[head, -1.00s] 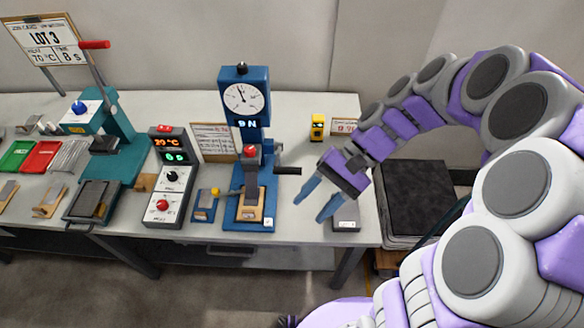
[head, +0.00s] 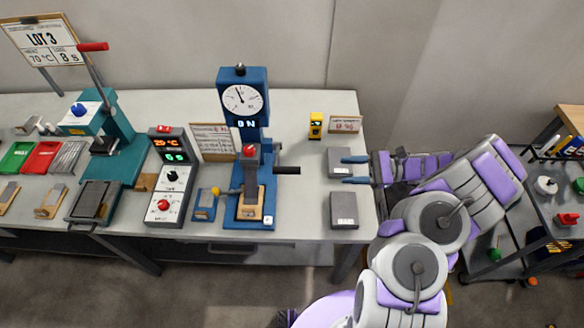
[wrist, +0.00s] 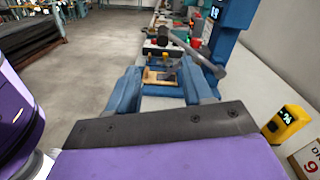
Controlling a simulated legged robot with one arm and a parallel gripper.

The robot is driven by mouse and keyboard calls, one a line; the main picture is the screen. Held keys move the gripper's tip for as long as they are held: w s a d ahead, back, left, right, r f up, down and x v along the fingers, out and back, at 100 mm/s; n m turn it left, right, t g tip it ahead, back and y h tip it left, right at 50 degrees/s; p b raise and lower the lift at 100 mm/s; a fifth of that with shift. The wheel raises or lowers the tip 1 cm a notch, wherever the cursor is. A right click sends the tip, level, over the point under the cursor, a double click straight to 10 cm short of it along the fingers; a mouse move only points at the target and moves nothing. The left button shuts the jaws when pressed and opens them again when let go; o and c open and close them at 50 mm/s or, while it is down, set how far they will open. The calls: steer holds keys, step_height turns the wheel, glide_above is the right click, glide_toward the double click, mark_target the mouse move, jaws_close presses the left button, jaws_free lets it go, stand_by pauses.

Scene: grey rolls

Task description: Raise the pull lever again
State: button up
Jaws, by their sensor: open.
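The blue press-like tester (head: 244,95) stands mid-bench with a round dial and a lit display. A short black-gripped lever (head: 287,170) sticks out from its right side, about level. In the wrist view the lever (wrist: 196,55) crosses ahead, slanting in front of the blue tester (wrist: 232,25). The teal press at the left has another lever (head: 93,47), red-gripped and standing up. My gripper (head: 353,170) is open and empty at the bench's right end, pointing left at the black-gripped lever with a gap between. Its blue fingers (wrist: 162,75) show apart in the wrist view.
A yellow device (head: 316,126) and a small sign (head: 345,125) stand behind my gripper's left side. Grey blocks (head: 343,209) lie at the bench's right end. A control box (head: 168,180) stands left of the tester. A tool cart (head: 555,205) is at the far right.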

mark_target(276, 170)
steer(key=shift+m+t, duration=0.3)
steer(key=a+b, duration=0.1)
steer(key=a, duration=1)
steer(key=a+f+b, duration=0.1)
steer(key=a, duration=0.4)
steer(key=shift+w+a+b, duration=0.3)
steer(key=shift+w+a, duration=0.05)
steer(key=shift+w, duration=0.05)
jaws_close()
steer(key=shift+r, duration=0.1)
